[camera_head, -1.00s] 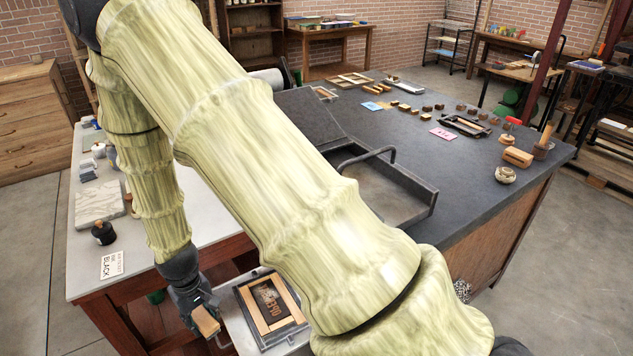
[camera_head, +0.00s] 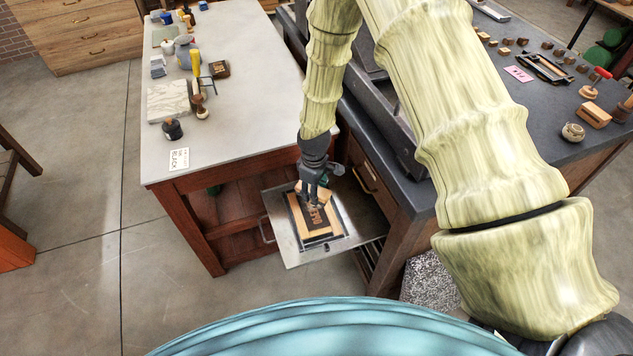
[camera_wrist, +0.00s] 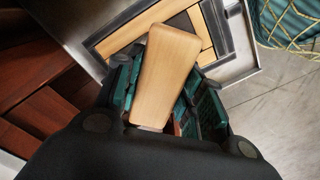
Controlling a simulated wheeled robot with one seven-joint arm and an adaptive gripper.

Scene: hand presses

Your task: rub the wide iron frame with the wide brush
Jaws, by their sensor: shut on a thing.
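My gripper (camera_head: 318,187) is shut on the wide brush, whose pale wooden back (camera_wrist: 165,72) lies between the fingers in the wrist view. In the head view, a bit of the brush (camera_head: 301,188) shows beside the fingers. The wide iron frame (camera_head: 293,226) is a dark rectangle around light wooden strips and a dark block of raised type. It lies flat on a grey metal bed. My gripper is over the far end of the frame and covers part of it. The bristles are hidden, and I cannot tell whether they touch the frame.
The metal bed (camera_head: 277,206) sits between a pale-topped table (camera_head: 235,105) on the left and a dark stone-topped bench (camera_head: 520,100) on the right. Ink tools and a marble slab (camera_head: 171,101) stand on the pale table. A drawer handle (camera_head: 364,180) is close by my gripper.

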